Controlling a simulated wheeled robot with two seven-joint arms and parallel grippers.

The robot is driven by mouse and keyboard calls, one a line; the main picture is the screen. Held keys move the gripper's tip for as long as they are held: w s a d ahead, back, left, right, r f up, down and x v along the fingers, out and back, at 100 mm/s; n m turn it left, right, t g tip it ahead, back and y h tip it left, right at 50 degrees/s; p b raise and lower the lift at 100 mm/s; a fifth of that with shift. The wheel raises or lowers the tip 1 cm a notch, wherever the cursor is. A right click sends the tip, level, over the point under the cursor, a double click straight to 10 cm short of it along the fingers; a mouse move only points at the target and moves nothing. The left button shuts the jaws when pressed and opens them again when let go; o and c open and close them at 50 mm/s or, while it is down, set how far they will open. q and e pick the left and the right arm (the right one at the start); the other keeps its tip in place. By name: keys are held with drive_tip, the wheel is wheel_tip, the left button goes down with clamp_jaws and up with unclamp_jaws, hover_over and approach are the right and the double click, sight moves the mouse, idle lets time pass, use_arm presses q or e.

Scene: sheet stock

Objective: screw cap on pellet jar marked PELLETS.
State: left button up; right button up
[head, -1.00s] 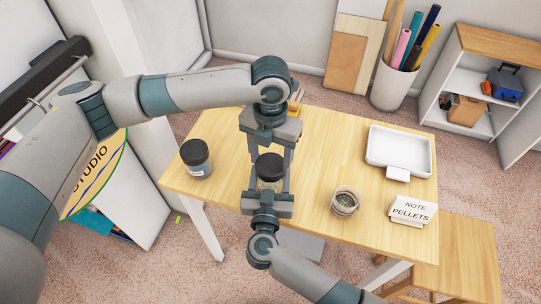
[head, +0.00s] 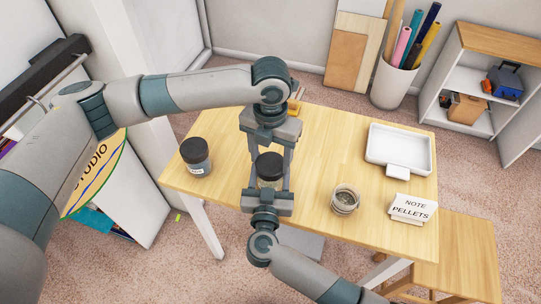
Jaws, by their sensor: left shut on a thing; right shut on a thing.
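A glass jar (head: 267,184) stands upright near the middle of the table's front part, between my two grippers. A black cap (head: 269,165) sits on its top; whether it is tight I cannot tell. My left gripper (head: 272,164) reaches in from behind and is shut on the cap. My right gripper (head: 268,184) reaches in from the front and is shut on the jar's body. The fingers hide parts of both, and no label shows on this jar.
A black-capped jar (head: 196,156) with a small unreadable label stands at the left. An uncapped jar (head: 345,199) with something in it stands right of my grippers. A white tray (head: 399,146) lies at the back right. The wooden table (head: 330,135) is clear between.

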use_arm(q)
drive_tip(key=shift+f, duration=0.25)
drive_tip(key=m, duration=0.2)
drive_tip(key=shift+m, duration=0.4)
drive_tip(key=m, duration=0.7)
drive_tip(key=o, duration=1)
drive_tip(key=shift+r, duration=0.1)
